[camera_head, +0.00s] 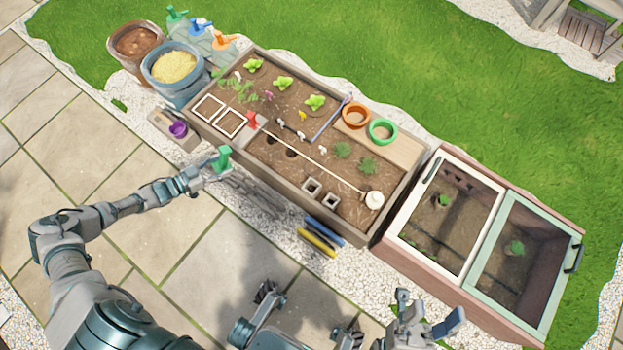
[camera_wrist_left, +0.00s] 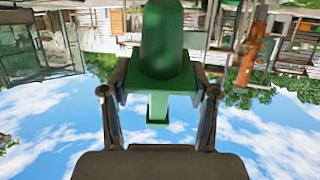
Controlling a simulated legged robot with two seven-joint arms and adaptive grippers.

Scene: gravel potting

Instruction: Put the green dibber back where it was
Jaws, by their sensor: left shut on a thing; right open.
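The green dibber (camera_head: 222,157) is in my left gripper (camera_head: 213,168), held just off the near left long side of the planting bed (camera_head: 330,225). In the left wrist view the dibber (camera_wrist_left: 163,45) shows a thick rounded green body, a square collar and a narrower square end. The two fingers of my left gripper (camera_wrist_left: 160,105) stand on either side of it, shut on it. My right gripper (camera_head: 430,312) is open and empty at the bottom of the head view, away from the bed.
A small grey box with a purple item (camera_head: 178,129) stands left of the bed. A red item (camera_head: 252,120) sits on the bed's near side. Tubs of soil (camera_head: 138,41) and yellow grain (camera_head: 174,67) stand behind. A cold frame (camera_head: 480,240) is at the right. Paving in front is clear.

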